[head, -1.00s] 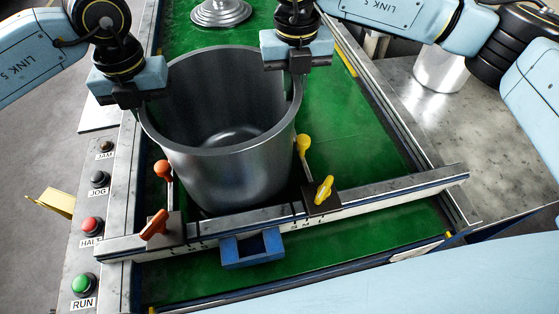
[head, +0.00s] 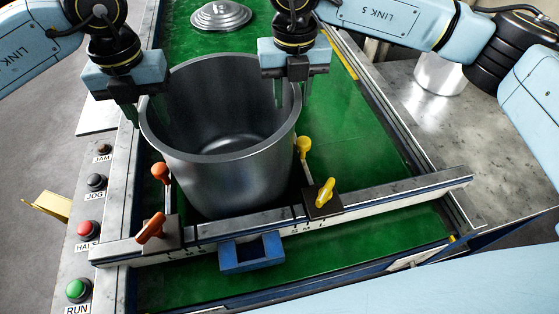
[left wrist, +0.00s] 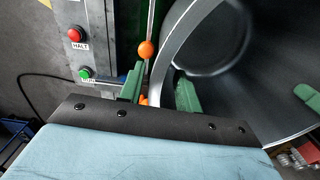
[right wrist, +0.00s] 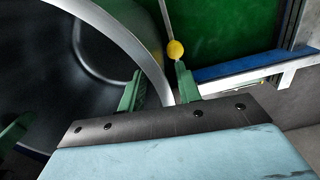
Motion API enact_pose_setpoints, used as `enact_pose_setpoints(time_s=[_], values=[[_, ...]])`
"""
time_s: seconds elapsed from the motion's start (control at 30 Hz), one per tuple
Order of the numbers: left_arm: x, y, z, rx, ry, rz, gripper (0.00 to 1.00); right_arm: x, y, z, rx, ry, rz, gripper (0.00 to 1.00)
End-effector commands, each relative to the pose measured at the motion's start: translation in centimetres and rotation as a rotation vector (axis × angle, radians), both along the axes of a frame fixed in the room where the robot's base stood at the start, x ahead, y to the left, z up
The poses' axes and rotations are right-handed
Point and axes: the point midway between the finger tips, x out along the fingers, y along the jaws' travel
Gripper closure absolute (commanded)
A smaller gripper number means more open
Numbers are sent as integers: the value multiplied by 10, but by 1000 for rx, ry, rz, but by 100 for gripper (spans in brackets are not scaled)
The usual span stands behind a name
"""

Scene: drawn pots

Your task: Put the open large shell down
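The open large shell (head: 225,185) is a grey metal pot standing upright on the green belt (head: 375,150), close behind a crossbar. Its wide mouth shows an empty inside. My left gripper (head: 145,112) is at its left rim; in the left wrist view the green fingers (left wrist: 158,86) stand apart on either side of the wall. My right gripper (head: 287,92) is at the right rim; in the right wrist view its fingers (right wrist: 159,86) also stand apart around the wall. Both appear clear of the wall. The shell's underside is hidden.
The crossbar (head: 400,193) carries an orange lever (head: 151,228), a yellow lever (head: 326,192) and a blue bracket (head: 252,252). A round stepped lid (head: 221,16) lies behind on the belt. A metal cylinder (head: 438,74) stands on the right table. Push buttons (head: 88,229) line the left.

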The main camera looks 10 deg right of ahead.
Motion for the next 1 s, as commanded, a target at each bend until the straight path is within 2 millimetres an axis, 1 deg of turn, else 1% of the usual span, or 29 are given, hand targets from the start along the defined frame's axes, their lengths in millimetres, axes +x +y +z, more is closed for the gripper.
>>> enact_pose_setpoints(time_s=[0.03, 0.2, 0.3, 0.4, 0.57, 0.67, 0.77, 1.0], values=[[1, -1, 12, 0, -5, -1, 66, 0, 0, 0, -1, 0, -1, 66], [0, -1, 50, -2, -5, -3, 66, 0, -1, 0, -1, 0, -1, 66], [0, -2, 69, -2, -3, -2, 66, 0, -1, 0, -1, 0, -1, 66], [0, -2, 83, -3, -3, -2, 66, 0, -1, 0, -1, 0, -1, 66], [-1, -2, 95, -2, -2, -3, 66, 0, -1, 1, -1, 0, -1, 66], [-1, -2, 97, -2, -1, -3, 66, 1, -1, 8, 0, -2, -2, 66], [-1, -2, 97, -2, -1, -3, 66, 1, 0, 24, 0, -4, -2, 66], [-1, -2, 97, -2, 0, -3, 66, 0, 0, 76, 1, -4, -1, 66]])
